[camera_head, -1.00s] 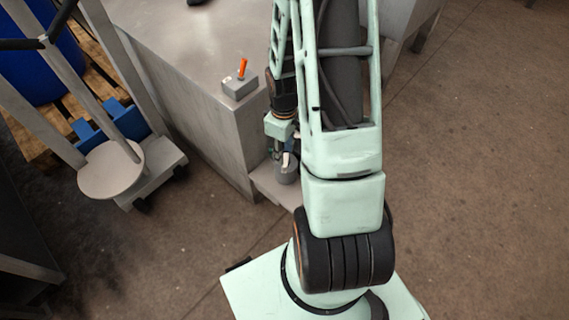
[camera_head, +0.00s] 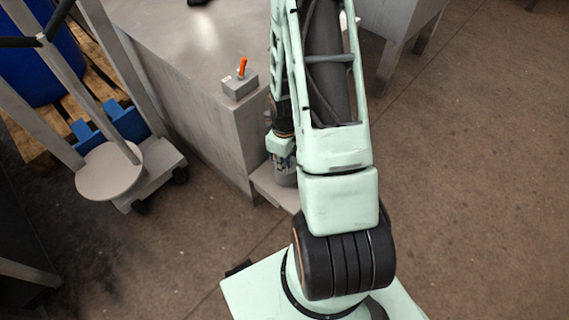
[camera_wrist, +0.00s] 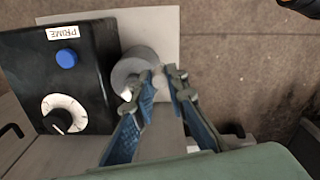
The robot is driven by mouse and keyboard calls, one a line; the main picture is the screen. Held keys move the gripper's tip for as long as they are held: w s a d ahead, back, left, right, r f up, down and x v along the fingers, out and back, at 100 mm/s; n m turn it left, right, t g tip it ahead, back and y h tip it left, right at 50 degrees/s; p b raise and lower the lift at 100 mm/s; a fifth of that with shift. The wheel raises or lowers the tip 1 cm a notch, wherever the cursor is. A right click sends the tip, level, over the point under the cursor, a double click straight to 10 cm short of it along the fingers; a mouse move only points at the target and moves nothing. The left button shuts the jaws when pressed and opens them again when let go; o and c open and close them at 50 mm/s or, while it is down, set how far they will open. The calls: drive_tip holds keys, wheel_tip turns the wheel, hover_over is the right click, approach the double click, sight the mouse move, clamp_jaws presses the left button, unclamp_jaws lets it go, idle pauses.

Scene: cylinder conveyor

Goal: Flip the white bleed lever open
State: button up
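My gripper (camera_wrist: 163,72) points at a short grey cylinder (camera_wrist: 137,66) that stands on a pale plate beside a black box. The two blue-padded fingers are apart, with a narrow gap and nothing clearly between them. The left fingertip overlaps the cylinder's right edge; I cannot tell whether it touches. A small white piece (camera_wrist: 127,94) shows at the cylinder's lower left, partly behind the left finger; it may be the white bleed lever, but its shape and angle are unclear. In the head view the cylinder (camera_head: 285,178) sits just below my gripper, which my arm partly covers.
The black box (camera_wrist: 90,75) carries a PRIME label, a blue button (camera_wrist: 66,58) and a white dial (camera_wrist: 64,114). In the head view a grey box with an orange lever (camera_head: 242,68) stands on the bench (camera_head: 180,60). A cart (camera_head: 110,170) is at left. Open floor lies right.

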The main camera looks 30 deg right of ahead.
clamp_jaws()
drive_tip(key=shift+a, duration=0.1)
drive_tip(key=shift+w+a+m+b, duration=0.25)
drive_tip(key=shift+w+m, duration=0.2)
drive_tip(key=shift+m, duration=0.75)
drive_tip(key=shift+w+a+m+b, duration=0.15)
drive_tip(key=shift+w+a+m, duration=0.25)
drive_tip(key=shift+m, duration=0.8)
drive_tip(key=shift+w+a+m+b, duration=0.25)
drive_tip(key=shift+w+m, duration=0.2)
drive_tip(key=shift+m, duration=0.75)
drive_tip(key=o, duration=0.6)
unclamp_jaws()
drive_tip(key=shift+o, duration=0.2)
